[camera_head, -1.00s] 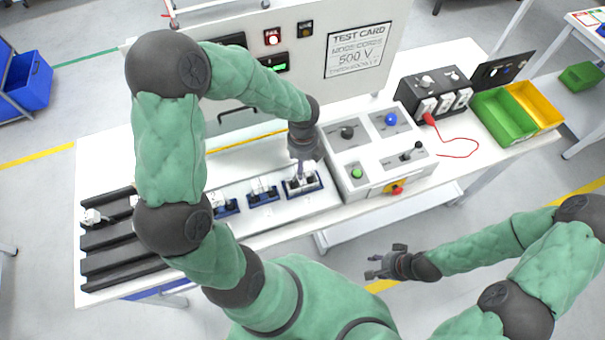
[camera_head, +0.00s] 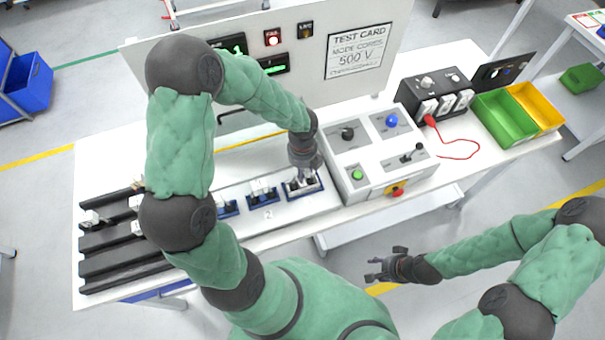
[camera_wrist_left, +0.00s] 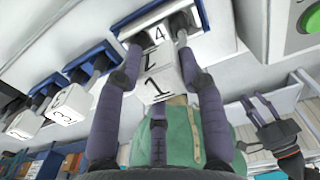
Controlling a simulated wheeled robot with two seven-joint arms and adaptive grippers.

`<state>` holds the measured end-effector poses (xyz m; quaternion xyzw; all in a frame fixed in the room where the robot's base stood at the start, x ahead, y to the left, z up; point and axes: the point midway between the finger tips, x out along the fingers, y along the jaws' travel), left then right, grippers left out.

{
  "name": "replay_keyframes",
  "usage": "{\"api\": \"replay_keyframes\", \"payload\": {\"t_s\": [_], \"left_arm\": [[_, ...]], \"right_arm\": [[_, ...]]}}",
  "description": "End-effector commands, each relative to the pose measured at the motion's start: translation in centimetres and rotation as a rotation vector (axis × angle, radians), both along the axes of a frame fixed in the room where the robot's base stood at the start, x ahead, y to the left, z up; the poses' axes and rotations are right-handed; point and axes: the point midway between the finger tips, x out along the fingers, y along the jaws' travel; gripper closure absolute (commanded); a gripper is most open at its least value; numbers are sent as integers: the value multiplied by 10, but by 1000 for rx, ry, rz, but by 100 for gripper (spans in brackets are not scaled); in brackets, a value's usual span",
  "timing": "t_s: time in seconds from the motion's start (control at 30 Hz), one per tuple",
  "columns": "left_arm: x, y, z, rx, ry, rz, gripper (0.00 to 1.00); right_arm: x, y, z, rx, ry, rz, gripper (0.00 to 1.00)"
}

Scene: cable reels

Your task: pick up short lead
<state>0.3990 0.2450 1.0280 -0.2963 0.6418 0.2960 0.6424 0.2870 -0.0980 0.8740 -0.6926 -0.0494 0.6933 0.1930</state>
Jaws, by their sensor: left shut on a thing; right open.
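My left gripper (camera_head: 303,180) is down at the right-most blue holder (camera_head: 318,188) in the row on the table. A thin red lead (camera_head: 466,141) runs from a red plug at a black box onto the table, away from both grippers. My right gripper (camera_head: 376,271) is open and empty in front of the table.
Similar white blocks in blue holders (camera_head: 262,194) stand to the left, with black rails (camera_head: 118,262) beyond. A grey control box (camera_head: 372,160) is close on the right of my left gripper. Green (camera_head: 505,118) and yellow (camera_head: 540,108) bins stand at the right end.

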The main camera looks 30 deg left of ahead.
Motion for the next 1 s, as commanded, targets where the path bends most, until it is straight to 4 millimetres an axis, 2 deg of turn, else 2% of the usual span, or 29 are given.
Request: {"api": "replay_keyframes", "payload": {"t_s": [0.27, 0.47, 0.77, 1.0], "left_arm": [[0, 0, 8, 0, -1, -1, 98], [1, 0, 34, 0, -3, 0, 98], [-33, -41, 96, 0, -6, -6, 98], [-69, -82, 116, -1, -2, -6, 98]], "right_arm": [[0, 0, 2, 0, 0, 0, 57], [0, 0, 6, 0, 0, 0, 57], [0, 0, 13, 0, 0, 0, 57], [0, 0, 13, 0, 0, 0, 57]]}}
